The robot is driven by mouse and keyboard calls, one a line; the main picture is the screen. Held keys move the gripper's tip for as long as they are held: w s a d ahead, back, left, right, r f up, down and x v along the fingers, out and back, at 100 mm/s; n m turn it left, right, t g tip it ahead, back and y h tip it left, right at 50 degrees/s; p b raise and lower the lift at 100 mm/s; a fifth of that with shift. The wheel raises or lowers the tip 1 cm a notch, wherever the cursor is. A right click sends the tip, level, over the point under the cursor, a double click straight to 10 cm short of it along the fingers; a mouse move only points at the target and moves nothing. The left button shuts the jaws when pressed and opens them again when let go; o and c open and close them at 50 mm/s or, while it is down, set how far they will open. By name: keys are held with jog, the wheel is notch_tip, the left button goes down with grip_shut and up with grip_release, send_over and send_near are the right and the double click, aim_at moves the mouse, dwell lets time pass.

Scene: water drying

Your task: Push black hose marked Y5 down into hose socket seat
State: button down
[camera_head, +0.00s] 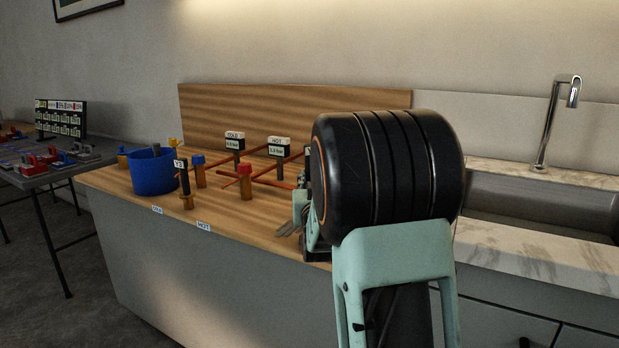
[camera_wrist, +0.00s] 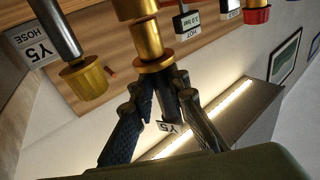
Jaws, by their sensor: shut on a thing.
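In the wrist view, my gripper (camera_wrist: 163,84) is shut on a dark hose (camera_wrist: 171,103) that carries a white Y5 tag (camera_wrist: 172,127). The hose lies between the two ribbed fingers. Its end meets the flanged brass socket (camera_wrist: 154,56); the fingertips are close to the flange. I cannot tell how deep the hose sits in the socket. In the head view, my own arm hides the hose, the socket and most of the gripper.
On the wooden bench stand a blue bucket (camera_head: 153,173), a Y3-tagged hose (camera_head: 183,178) and red pipes (camera_head: 268,183). A sink (camera_head: 545,205) lies right.

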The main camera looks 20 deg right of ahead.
jog(key=shift+r+p, duration=1.25)
jog(key=shift+r, duration=1.4)
jog(key=shift+b, duration=1.2)
dwell(0.3)
jog(key=shift+f, duration=2.8)
jog(key=c, duration=1.8)
grip_release()
jog(key=shift+c, duration=0.2)
jog(key=shift+o, duration=0.2)
jog(key=shift+f, duration=0.15)
jog(key=v, duration=1)
jog(key=shift+s+r, duration=0.2)
jog(key=shift+r, duration=0.05)
jog(key=shift+v, duration=0.85)
